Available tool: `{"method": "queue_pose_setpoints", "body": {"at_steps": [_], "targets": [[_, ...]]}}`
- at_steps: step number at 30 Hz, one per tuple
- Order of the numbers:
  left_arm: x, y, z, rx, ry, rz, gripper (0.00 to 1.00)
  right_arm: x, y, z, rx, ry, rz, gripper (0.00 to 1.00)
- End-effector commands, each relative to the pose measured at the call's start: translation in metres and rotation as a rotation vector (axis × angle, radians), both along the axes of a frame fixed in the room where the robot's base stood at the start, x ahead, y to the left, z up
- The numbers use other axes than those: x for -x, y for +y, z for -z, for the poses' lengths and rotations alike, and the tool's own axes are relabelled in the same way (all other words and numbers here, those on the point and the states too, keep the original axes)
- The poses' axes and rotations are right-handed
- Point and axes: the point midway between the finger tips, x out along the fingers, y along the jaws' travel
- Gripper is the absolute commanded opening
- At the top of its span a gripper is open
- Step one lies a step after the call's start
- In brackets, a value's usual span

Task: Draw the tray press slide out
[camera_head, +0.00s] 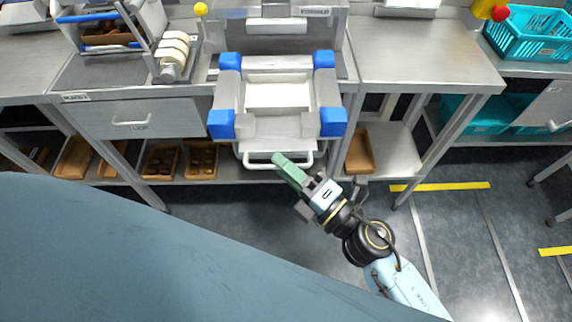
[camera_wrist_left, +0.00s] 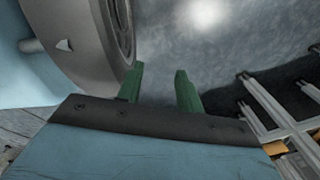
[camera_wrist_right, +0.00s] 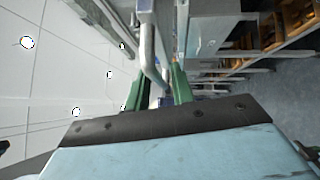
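The tray press (camera_head: 278,62) stands at the bench's middle. Its slide (camera_head: 278,95) has blue corner blocks and a pale flat bed. A white bar handle (camera_head: 252,166) sits at the slide's front. My right gripper (camera_head: 280,158) is at this handle, its green fingertips overlapping the bar from the front. In the right wrist view, the fingers (camera_wrist_right: 159,80) stand apart, with the pale curved bar (camera_wrist_right: 150,50) showing between them; contact cannot be told. My left gripper (camera_wrist_left: 160,80) is open and empty, away from the bench; the head view does not show it.
A drawer (camera_head: 140,118) with its own handle is left of the press. Brown bins (camera_head: 200,160) sit on the lower shelf. A bare steel bench (camera_head: 425,55) lies to the right, with a teal crate (camera_head: 530,35) beyond. Floor before the press is clear except for my arm.

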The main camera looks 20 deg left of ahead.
Motion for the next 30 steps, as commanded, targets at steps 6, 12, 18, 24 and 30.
{"method": "queue_pose_setpoints", "body": {"at_steps": [6,12,18,24,30], "targets": [[0.000,0.000,0.000,0.000,0.000,0.000,0.36,0.000,0.000,0.000,0.000,0.000,0.000,0.32],[0.000,0.000,0.000,0.000,0.000,-0.001,0.36,0.002,-0.005,0.001,0.002,0.001,0.001,0.32],[-0.001,0.000,0.001,0.000,0.002,-0.001,0.36,0.014,-0.035,0.007,0.004,0.004,0.001,0.32],[-0.009,-0.003,0.002,0.000,0.000,-0.004,0.36,0.031,-0.078,0.013,0.004,0.004,0.000,0.32],[-0.023,-0.005,0.000,0.002,-0.015,-0.009,0.36,0.043,-0.109,0.017,0.002,0.002,0.001,0.32]]}}
